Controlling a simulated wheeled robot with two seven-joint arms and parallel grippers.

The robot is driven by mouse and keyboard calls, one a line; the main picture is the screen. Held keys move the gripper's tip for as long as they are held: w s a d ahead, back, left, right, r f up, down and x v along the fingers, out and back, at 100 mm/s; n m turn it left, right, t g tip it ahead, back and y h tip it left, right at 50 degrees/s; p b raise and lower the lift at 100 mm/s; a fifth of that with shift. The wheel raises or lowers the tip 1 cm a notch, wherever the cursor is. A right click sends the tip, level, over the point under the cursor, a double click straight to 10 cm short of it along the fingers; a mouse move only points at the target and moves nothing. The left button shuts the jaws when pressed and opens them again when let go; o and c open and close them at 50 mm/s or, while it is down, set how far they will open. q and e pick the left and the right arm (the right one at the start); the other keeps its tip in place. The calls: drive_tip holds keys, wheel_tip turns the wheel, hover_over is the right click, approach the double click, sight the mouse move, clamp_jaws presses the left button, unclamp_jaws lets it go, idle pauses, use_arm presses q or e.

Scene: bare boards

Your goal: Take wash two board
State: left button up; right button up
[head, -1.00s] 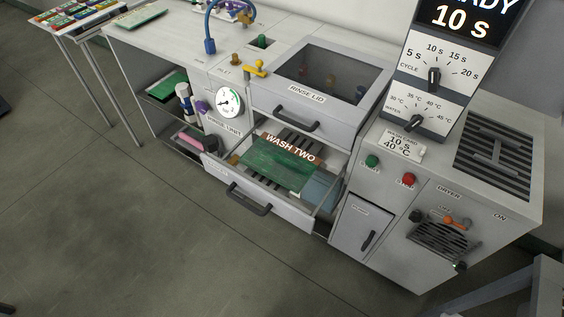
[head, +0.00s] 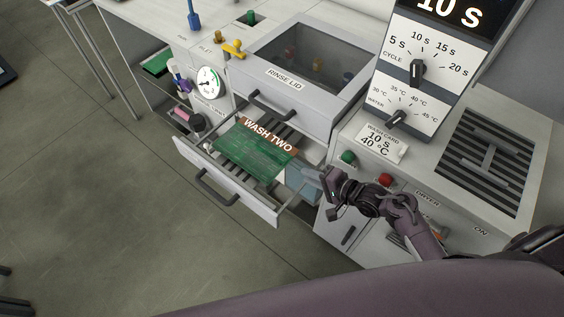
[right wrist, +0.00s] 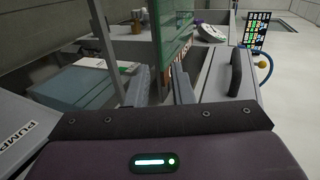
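The wash two board (head: 250,153), green with an orange strip lettered WASH TWO, lies over the dark slats in the pulled-out drawer (head: 230,185). In the right wrist view a green board (right wrist: 176,35) rises beyond the fingers, with part of its lettering low between them. My right gripper (head: 322,184) is at the drawer's right side, apart from the board. Its two grey fingers (right wrist: 163,88) stand apart with nothing gripped. My left gripper is not in view.
The closed rinse lid (head: 318,62) is above the drawer. The green button (head: 348,157), red button (head: 386,180) and dryer grille (head: 485,155) are to the right. The floor left of the drawer is clear.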

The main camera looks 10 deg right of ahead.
sight(284, 167)
drive_tip(key=b+x, duration=0.7)
drive_tip(key=x, duration=0.2)
drive_tip(key=shift+s+a+r, duration=0.1)
drive_tip(key=shift+a, duration=0.1)
drive_tip(key=shift+w+a, duration=0.25)
drive_tip(key=shift+w, duration=0.1)
drive_tip(key=shift+f, duration=0.25)
clamp_jaws()
